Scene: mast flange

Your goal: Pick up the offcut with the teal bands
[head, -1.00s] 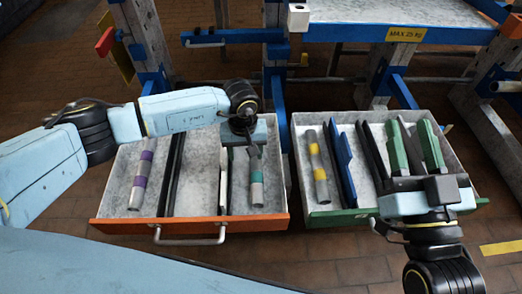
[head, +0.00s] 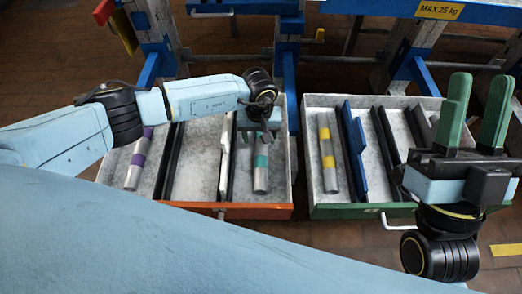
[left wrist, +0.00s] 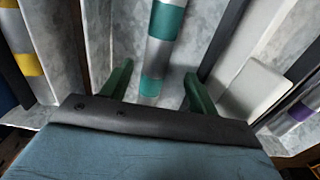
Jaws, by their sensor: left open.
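The offcut with the teal bands (head: 261,172), a grey round length, lies in the right part of the orange-fronted drawer (head: 240,211). My left gripper (left wrist: 157,75) is open over it; in the left wrist view the offcut (left wrist: 162,50) runs between the two green fingers without visible contact. In the head view my left wrist hides the offcut's far end. My right gripper (head: 480,85) is open and empty over the right side of the green-fronted drawer (head: 350,212), fingers pointing away from me.
A purple-banded offcut (head: 138,160) lies left in the orange-fronted drawer. A yellow-banded offcut (head: 328,155) lies in the other drawer beside a blue bar (head: 352,150). A white strip (head: 225,158) and a dark divider stand left of the teal-banded offcut. Blue rack posts stand behind.

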